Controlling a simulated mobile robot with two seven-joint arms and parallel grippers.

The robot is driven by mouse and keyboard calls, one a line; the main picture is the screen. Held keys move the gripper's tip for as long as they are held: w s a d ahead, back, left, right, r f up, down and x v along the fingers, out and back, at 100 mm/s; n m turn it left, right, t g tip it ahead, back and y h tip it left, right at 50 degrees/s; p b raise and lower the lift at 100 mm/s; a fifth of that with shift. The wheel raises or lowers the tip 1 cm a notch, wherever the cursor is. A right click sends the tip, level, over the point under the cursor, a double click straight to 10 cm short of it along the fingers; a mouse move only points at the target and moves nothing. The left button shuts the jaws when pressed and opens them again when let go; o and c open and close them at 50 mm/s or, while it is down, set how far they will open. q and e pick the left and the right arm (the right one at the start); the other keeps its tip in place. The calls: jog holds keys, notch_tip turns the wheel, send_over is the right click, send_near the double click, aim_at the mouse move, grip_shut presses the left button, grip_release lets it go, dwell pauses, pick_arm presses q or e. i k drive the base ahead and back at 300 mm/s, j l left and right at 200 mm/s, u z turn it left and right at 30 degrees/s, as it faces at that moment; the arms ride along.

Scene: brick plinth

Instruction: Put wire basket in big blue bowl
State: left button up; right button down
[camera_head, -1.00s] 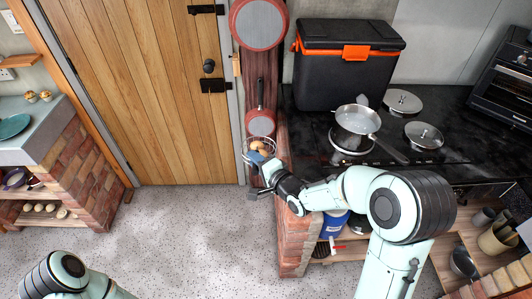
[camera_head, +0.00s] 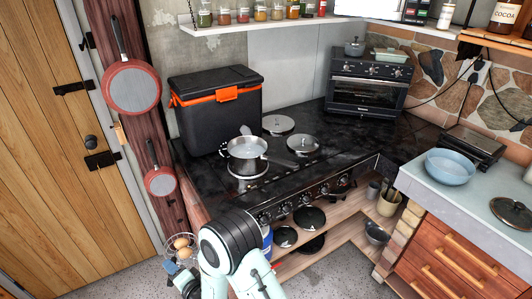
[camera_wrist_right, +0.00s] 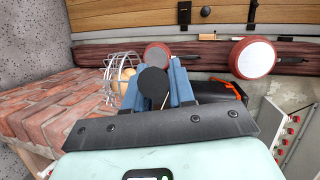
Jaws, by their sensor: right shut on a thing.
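The wire basket (camera_head: 182,247) is a small round wire cage with brown egg-like things in it. It is at the lower left of the head view and left of centre in the right wrist view (camera_wrist_right: 122,68). The big blue bowl (camera_head: 450,167) is light blue and stands on the grey counter at the far right, well away from the gripper. My left gripper is out of view.
The stove (camera_head: 300,172) lies between basket and bowl, with a saucepan (camera_head: 246,148) and loose lids. A black cooler (camera_head: 215,112) stands behind. Red pans (camera_head: 131,88) hang at left. A dark lid (camera_head: 511,213) and a black grill (camera_head: 474,141) flank the bowl.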

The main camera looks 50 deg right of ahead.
aim_at(441, 183)
jog(key=k+z, duration=0.15)
jog(key=k, duration=0.45)
jog(key=l+z, duration=0.1)
jog(key=z, duration=2.35)
jog(key=i+j+z, duration=0.4)
jog(key=i, duration=0.15)
